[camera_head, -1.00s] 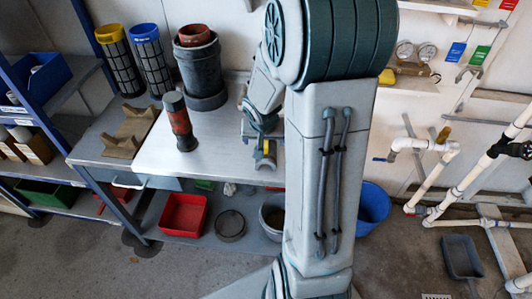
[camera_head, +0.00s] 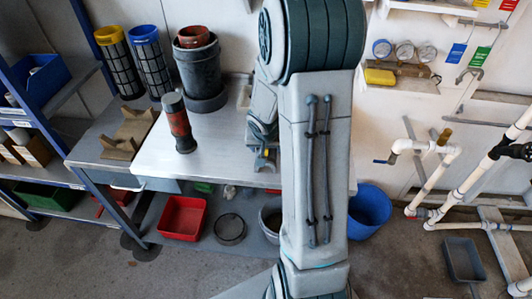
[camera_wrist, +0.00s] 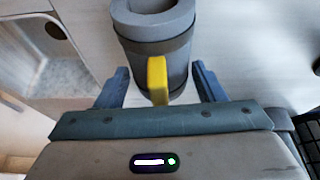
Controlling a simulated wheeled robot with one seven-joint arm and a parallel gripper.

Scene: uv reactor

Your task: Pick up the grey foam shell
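The grey foam shell (camera_wrist: 150,25) shows in the wrist view as a thick, hollow grey cylinder with a dark band. A yellow upright piece (camera_wrist: 157,80) shows in front of it; I cannot tell whether it is attached. My gripper (camera_wrist: 160,70) is open, with one blue finger on each side of the shell's lower part. Gaps show between the fingers and the shell. In the head view my gripper (camera_head: 264,160) is over the workbench's right part, and my arm hides the shell.
Yellow and blue mesh cylinders stand behind. Below are a red bin (camera_head: 183,217) and a blue bucket (camera_head: 369,212). White pipework stands at right.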

